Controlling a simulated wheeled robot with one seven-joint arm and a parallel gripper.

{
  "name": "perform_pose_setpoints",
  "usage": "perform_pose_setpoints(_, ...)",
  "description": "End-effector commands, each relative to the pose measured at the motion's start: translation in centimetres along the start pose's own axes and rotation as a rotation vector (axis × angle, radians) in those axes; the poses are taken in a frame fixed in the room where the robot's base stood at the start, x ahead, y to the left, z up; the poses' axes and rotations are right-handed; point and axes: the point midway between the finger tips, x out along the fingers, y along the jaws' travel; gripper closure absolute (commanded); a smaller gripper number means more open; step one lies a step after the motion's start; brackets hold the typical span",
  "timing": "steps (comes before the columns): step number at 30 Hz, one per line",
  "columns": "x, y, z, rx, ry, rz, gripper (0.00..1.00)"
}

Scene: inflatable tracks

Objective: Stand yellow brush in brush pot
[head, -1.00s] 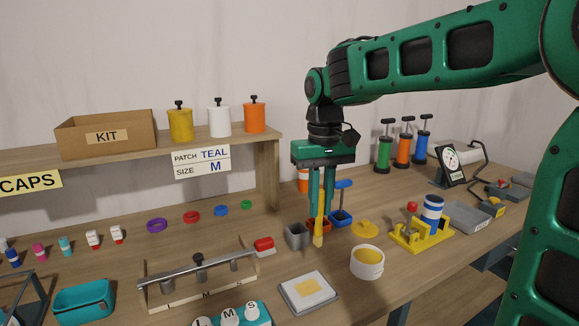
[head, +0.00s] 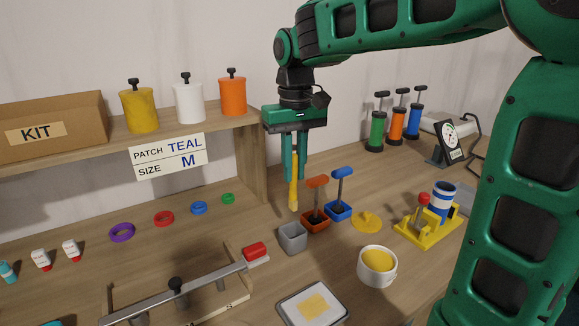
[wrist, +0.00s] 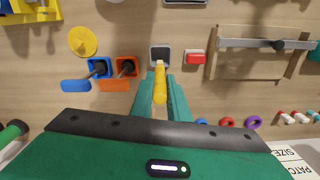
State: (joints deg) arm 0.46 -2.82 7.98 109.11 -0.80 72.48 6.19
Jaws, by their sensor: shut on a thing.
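My gripper (head: 294,178) is shut on the yellow brush (head: 294,195), which points down, slightly tilted, in the air. The brush also shows between the fingers in the wrist view (wrist: 160,88). A square grey pot (head: 292,239) stands on the bench below the brush tip, the two apart in the head view. In the wrist view the tip overlaps the near rim of the grey pot (wrist: 160,47). The pot's inside looks empty. I take it as the brush pot.
Close right of the grey pot stand an orange pot (head: 316,225) and a blue pot (head: 340,212), each with a handled tool in it. A white cup with yellow contents (head: 377,273), a tray (head: 313,307) and a red block (head: 256,252) lie nearby.

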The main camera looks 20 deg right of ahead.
Motion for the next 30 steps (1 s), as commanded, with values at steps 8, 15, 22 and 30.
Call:
perform_pose_setpoints(8, 0.2, -0.1, 0.1, -0.002, 0.0, 0.0, 1.0)
perform_pose_setpoints(15, 1.3, -0.2, 0.1, -0.003, -0.002, 0.0, 1.0)
perform_pose_setpoints(22, 2.5, -0.2, 0.1, -0.004, -0.001, 0.0, 1.0)
perform_pose_setpoints(30, 3.9, -0.3, 0.1, -0.004, -0.002, 0.0, 1.0)
